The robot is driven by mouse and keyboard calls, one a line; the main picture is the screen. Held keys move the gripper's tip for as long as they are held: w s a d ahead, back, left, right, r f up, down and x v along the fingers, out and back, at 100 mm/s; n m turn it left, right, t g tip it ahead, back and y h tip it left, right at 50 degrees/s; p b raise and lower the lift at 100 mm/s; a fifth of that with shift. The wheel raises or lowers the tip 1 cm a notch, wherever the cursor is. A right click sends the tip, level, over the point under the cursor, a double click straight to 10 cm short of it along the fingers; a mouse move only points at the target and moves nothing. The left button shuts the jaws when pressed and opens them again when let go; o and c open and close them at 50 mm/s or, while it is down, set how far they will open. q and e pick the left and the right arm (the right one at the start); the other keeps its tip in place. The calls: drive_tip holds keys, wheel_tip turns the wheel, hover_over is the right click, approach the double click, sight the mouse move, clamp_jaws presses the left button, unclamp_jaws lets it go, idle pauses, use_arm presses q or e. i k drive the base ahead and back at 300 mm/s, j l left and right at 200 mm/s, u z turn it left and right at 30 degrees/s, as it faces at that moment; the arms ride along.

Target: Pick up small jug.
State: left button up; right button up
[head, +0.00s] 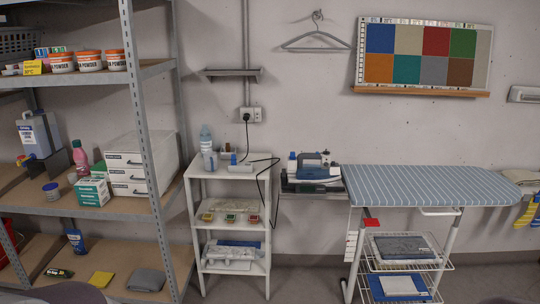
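A small clear jug (210,161) appears to stand on the top shelf of the narrow white stand (227,173), at its left side. It is small and pale here, so its handle and spout cannot be made out. A pale blue bottle (206,136) stands right behind it. Neither of my grippers shows in the head view.
A small box, a plug and a black cable (262,172) share the stand's top. A metal shelf rack (150,130) with boxes and tubs stands close on the left. An ironing board (425,184) extends to the right. Some floor shows between stand and board.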

sight(210, 158)
drive_tip(key=i+z, duration=0.25)
drive_tip(key=i, duration=1.3)
